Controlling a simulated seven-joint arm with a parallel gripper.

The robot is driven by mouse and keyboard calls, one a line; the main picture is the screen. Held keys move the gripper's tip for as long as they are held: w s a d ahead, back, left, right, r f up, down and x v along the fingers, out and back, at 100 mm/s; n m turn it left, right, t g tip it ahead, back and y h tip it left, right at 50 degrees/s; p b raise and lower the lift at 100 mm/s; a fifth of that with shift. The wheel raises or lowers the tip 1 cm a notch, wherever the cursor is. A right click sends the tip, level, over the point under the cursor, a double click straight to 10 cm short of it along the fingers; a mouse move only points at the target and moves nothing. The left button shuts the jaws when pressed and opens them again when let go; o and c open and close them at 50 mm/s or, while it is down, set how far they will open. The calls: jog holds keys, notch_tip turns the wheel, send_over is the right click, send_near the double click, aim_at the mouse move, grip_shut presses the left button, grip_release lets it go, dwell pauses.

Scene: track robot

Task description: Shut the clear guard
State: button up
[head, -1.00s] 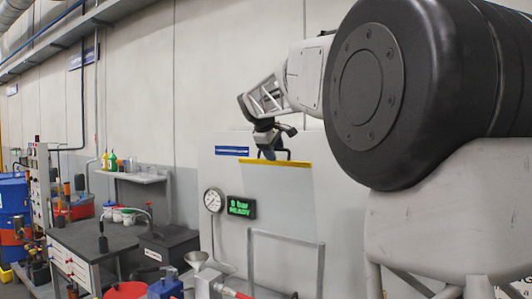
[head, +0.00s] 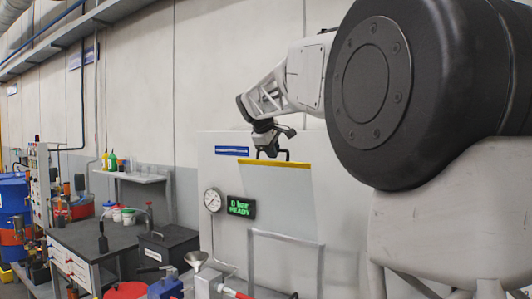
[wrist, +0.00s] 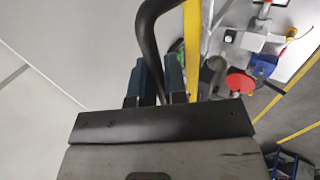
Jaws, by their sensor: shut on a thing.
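The clear guard (head: 280,198) is a see-through panel with a yellow top edge (head: 275,164). It stands raised, its lower part behind a grey tube frame (head: 287,237). A black bar handle (head: 288,154) rises from its top edge, and the handle also shows as a thick curved bar in the wrist view (wrist: 148,38). My gripper (head: 265,153) is at the handle above the yellow edge. In the wrist view my gripper's two fingers (wrist: 156,85) are on either side of the bar, shut on it. The exact contact is partly hidden.
A round gauge (head: 213,200) and a green display (head: 241,207) reading 0 bar READY are left of the guard. A funnel (head: 196,259) and a blue vise-like block (head: 165,288) stand below. A dark-topped workbench (head: 85,240) is at left.

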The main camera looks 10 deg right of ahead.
jog(key=s+a+f, duration=0.1)
jog(key=s+a, duration=0.3)
jog(key=shift+f, duration=0.4)
jog(key=shift+s, duration=0.1)
dwell(0.5)
jog(key=shift+s+a+f, duration=0.85)
jog(key=shift+s+a, duration=0.2)
jog(key=shift+s+a+f, duration=0.85)
jog(key=shift+s+a, duration=0.15)
jog(key=shift+a, duration=0.05)
jog(key=shift+s+a, duration=0.1)
jog(key=shift+s+a+f, duration=0.9)
jog(key=shift+f, duration=0.2)
jog(key=shift+s+a+f, duration=0.85)
jog(key=shift+f, duration=0.25)
jog(key=shift+s+a, duration=0.1)
